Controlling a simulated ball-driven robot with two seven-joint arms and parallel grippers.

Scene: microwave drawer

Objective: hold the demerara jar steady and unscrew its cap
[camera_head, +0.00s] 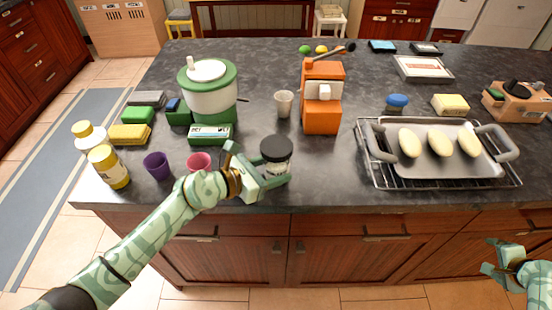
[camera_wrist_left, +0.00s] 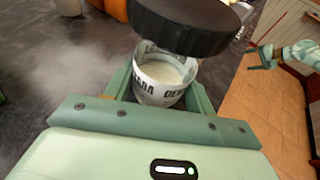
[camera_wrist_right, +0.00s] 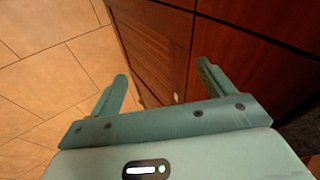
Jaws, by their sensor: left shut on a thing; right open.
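The demerara jar (camera_head: 275,168) stands upright near the front edge of the counter, with a wide black cap (camera_head: 276,149) on top. In the left wrist view the jar (camera_wrist_left: 160,82) shows part of its label and pale contents, with the cap (camera_wrist_left: 187,22) above it. My left gripper (camera_head: 272,183) is shut around the jar's body, below the cap. My right gripper (camera_head: 494,258) is open and empty, low in front of the cabinets at the lower right. In the right wrist view its two fingers (camera_wrist_right: 163,85) are spread with nothing between them.
A purple cup (camera_head: 157,166) and a pink cup (camera_head: 199,162) stand left of the jar. An orange machine (camera_head: 322,112) and a beige cup (camera_head: 284,103) are behind it. A roasting tray (camera_head: 480,165) on a rack lies to the right. Bare counter (camera_head: 325,175) lies between jar and rack.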

